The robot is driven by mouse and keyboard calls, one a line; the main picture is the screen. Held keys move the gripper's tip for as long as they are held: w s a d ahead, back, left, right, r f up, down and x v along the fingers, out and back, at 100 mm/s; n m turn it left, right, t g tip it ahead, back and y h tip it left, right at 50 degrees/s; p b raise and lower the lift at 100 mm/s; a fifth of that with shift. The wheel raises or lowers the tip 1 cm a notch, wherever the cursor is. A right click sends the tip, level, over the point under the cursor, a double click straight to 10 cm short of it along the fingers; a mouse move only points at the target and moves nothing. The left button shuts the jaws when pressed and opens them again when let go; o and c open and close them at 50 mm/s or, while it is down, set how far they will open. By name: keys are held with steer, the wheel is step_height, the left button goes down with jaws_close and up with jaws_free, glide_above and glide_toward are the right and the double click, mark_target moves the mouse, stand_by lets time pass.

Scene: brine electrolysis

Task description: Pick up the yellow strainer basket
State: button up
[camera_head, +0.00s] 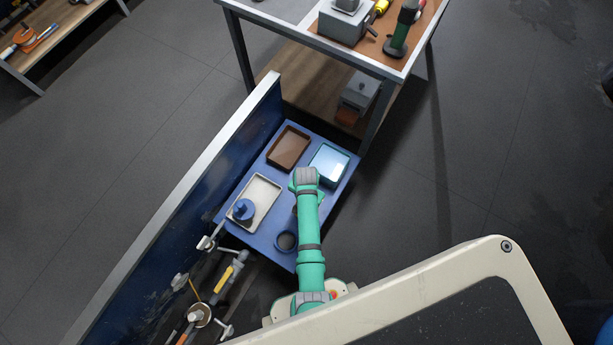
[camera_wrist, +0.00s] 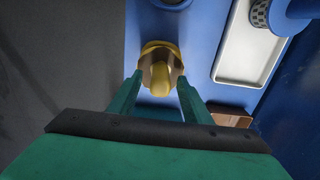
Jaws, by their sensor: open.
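The yellow strainer basket (camera_wrist: 161,50) shows in the wrist view above the blue surface, seen from above with a yellow rim and a rounded yellow part at its middle. My gripper (camera_wrist: 159,77) is open, its two green fingers pointing at the basket, one tip at each side of its near part. I cannot tell whether the fingers touch it. In the head view my green arm reaches over the blue tabletop (camera_head: 267,225) and hides the basket and the fingers.
On the blue tabletop are a white tray (camera_head: 264,190) holding a blue part (camera_head: 243,209), a brown tray (camera_head: 289,146), a light-blue tray (camera_head: 330,163) and a blue ring (camera_head: 286,241). A tall blue panel (camera_head: 185,205) borders the left. A workbench (camera_head: 300,35) stands beyond.

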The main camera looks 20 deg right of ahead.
steer(key=shift+w+f, duration=0.1)
steer(key=shift+f, duration=1.65)
jaws_close()
steer(key=shift+r, duration=0.2)
